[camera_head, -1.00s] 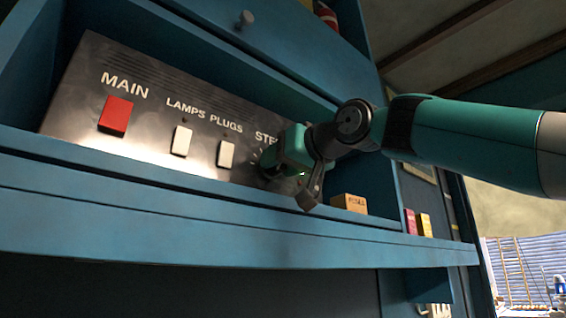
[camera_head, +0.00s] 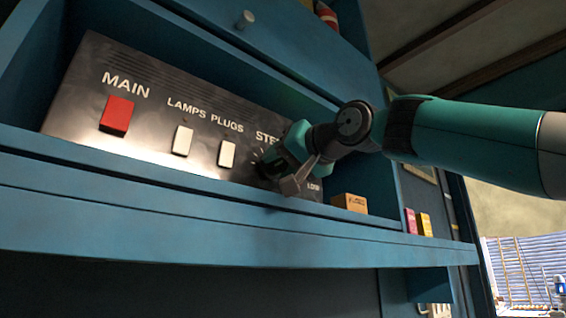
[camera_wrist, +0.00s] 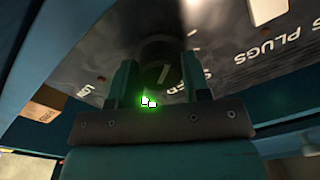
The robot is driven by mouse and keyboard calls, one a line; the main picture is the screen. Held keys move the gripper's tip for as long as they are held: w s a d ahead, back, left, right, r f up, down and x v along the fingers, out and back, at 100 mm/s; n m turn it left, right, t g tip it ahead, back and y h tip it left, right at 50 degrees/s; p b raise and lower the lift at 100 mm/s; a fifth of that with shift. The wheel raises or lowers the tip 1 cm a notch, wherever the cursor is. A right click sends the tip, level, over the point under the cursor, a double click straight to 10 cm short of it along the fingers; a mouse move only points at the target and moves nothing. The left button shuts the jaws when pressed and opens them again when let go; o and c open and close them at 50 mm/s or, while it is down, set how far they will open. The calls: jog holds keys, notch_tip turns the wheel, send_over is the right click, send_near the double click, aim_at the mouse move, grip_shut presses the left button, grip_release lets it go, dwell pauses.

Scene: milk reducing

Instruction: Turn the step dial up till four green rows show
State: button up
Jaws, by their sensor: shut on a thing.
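The step dial (camera_wrist: 160,76) is a dark round knob with a pale pointer line, seen in the wrist view between my two fingers. My gripper (camera_wrist: 161,88) is shut on it. In the head view my gripper (camera_head: 270,160) is at the right part of the black panel, under the partly covered "STE…" label, and hides most of the dial. A bright green glow (camera_wrist: 148,101) with small white squares shows just below the dial in the wrist view; I cannot make out any rows.
The black panel (camera_head: 75,125) carries a red MAIN switch (camera_head: 116,115) and white LAMPS (camera_head: 182,141) and PLUGS (camera_head: 227,154) switches. A blue ledge (camera_head: 150,205) runs below it. A small orange-yellow box (camera_head: 349,203) stands right of my gripper.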

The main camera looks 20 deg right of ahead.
jog(key=shift+m, duration=0.6)
jog(key=o, duration=0.9)
